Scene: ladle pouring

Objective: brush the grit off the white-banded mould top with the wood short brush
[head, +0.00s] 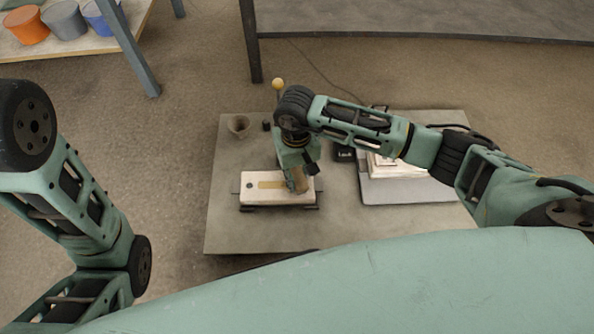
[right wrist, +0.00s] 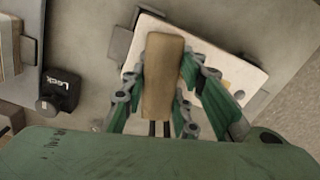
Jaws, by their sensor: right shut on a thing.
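A pale, flat mould (head: 285,197) lies on a dark base on the work table, with a tan strip of what looks like grit (head: 269,184) and a dark round spot on its top. I cannot make out a white band on it. My right gripper (right wrist: 160,95) is shut on the wood short brush (right wrist: 164,72), whose handle also shows in the head view (head: 301,184). The brush is over the right end of the mould top; I cannot tell whether its bristles touch. The mould (right wrist: 215,58) is partly hidden behind brush and fingers. My left arm shows, but its gripper does not.
The grey table (head: 235,230) is clear at its front. A brownish cup (head: 238,125) stands behind the mould. A black block marked "Lock" (right wrist: 60,88) and a grey tray (head: 410,192) with pale slabs stand to the right. Buckets (head: 65,20) sit on a far shelf.

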